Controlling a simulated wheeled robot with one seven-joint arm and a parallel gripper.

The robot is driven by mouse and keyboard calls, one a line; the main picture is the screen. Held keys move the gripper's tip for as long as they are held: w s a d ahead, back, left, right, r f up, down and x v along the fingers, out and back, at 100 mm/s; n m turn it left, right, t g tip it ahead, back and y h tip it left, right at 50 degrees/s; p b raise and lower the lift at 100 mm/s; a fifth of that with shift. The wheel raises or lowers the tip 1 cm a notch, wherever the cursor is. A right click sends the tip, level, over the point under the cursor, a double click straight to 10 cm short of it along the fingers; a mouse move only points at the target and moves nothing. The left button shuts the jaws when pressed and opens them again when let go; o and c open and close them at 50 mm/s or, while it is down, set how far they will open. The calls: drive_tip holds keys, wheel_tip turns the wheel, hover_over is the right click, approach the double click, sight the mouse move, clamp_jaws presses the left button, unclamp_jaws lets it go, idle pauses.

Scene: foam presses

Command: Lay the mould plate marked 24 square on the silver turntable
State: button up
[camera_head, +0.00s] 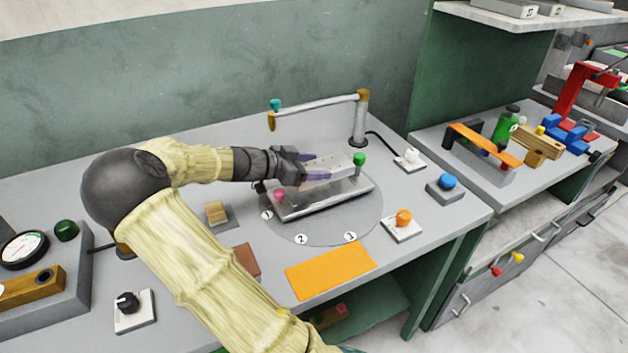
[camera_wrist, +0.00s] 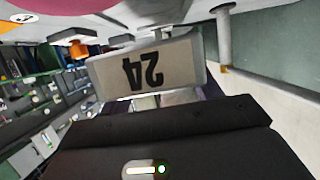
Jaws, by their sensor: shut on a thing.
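The mould plate marked 24 is a pale grey block (camera_head: 338,164) between the purple-padded fingers of my gripper (camera_head: 317,167). In the wrist view its end face (camera_wrist: 112,74) shows a dark 24, upside down. The grey turntable (camera_head: 330,228) is a round disc with numbered white marks on the bench. A silver rectangular bed (camera_head: 325,203) lies on it, with a pink knob (camera_head: 279,195) at its left end and a green knob (camera_head: 359,159) at its far right. The held plate is over this bed, roughly along its length. I cannot tell whether they touch.
A grey post with a horizontal arm (camera_head: 318,105) stands behind the turntable. An orange-button box (camera_head: 403,217), a blue-button box (camera_head: 446,187) and a white-knob box (camera_head: 410,159) stand to the right. An orange mat (camera_head: 329,270) lies in front. My arm hides part of the left bench.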

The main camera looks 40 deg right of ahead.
drive_tip(key=shift+f, duration=0.2)
drive_tip(key=shift+f, duration=1.9)
drive_tip(key=o, duration=1.4)
drive_tip(key=v, duration=1.2)
